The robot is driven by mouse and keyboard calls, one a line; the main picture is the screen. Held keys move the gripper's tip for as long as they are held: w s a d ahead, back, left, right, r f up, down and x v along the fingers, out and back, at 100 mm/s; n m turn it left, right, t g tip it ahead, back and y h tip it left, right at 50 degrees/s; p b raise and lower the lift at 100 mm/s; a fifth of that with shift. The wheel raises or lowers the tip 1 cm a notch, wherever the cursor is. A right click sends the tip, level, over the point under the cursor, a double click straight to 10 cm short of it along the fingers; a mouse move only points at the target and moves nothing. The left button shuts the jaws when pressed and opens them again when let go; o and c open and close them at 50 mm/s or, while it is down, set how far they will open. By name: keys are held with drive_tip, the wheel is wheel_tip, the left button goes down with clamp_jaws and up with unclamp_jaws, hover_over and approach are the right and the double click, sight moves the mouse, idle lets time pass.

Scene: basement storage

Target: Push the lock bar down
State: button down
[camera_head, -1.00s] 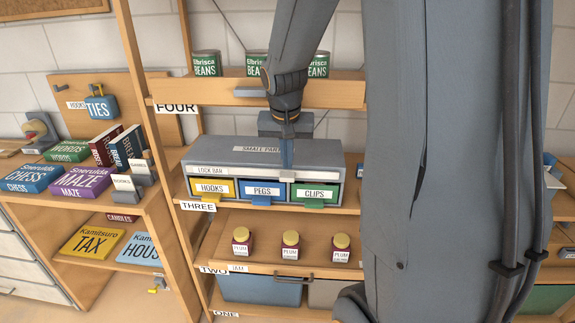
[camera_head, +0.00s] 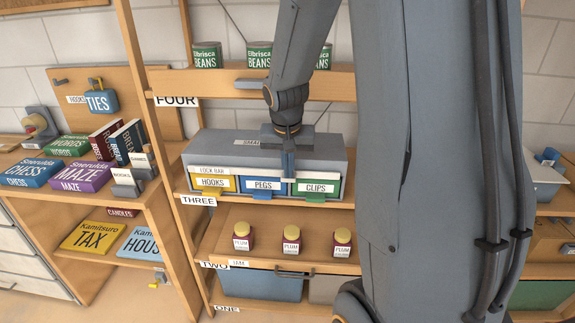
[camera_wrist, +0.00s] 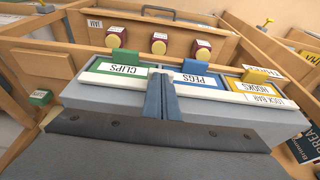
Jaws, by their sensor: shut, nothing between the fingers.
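The lock bar (camera_head: 325,174) is a pale strip across the front of the grey small-parts cabinet (camera_head: 330,155), labelled at its left end. It lies close against the tops of the yellow hooks (camera_head: 213,183), blue pegs (camera_head: 264,185) and green clips (camera_head: 317,188) drawer fronts. My gripper (camera_head: 288,178) is shut and empty, pointing down at the bar between pegs and clips. In the wrist view my gripper's fingers (camera_wrist: 161,75) are together at the bar (camera_wrist: 230,95); exact contact is hard to tell. The fingers hide a short middle part of the bar.
Shelf four (camera_head: 220,86) with bean cans is above the cabinet. Plum jars (camera_head: 291,240) stand on the shelf below. A shelf unit with game boxes (camera_head: 80,176) is at left. My arm blocks much of the right side.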

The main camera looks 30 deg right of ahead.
wheel_tip(320, 180, down, 2)
drive_tip(key=shift+f+b, duration=0.1)
drive_tip(key=shift+b, duration=0.3)
drive_tip(key=shift+s, duration=0.1)
drive_tip(key=w+p+v, duration=0.1)
drive_tip(key=v, duration=1.3)
drive_tip(key=shift+d+r, duration=0.3)
drive_tip(key=shift+d, duration=0.1)
drive_tip(key=shift+w, duration=0.15)
drive_tip(key=s+a+f+n+g+y, duration=0.1)
drive_tip(key=s+a+f+n, duration=0.5)
drive_tip(key=s+a+f, duration=0.6)
drive_tip(key=shift+s+a+f+n+g+y, duration=0.35)
drive_tip(key=shift+s+f+y, duration=0.2)
drive_tip(key=shift+f, duration=0.35)
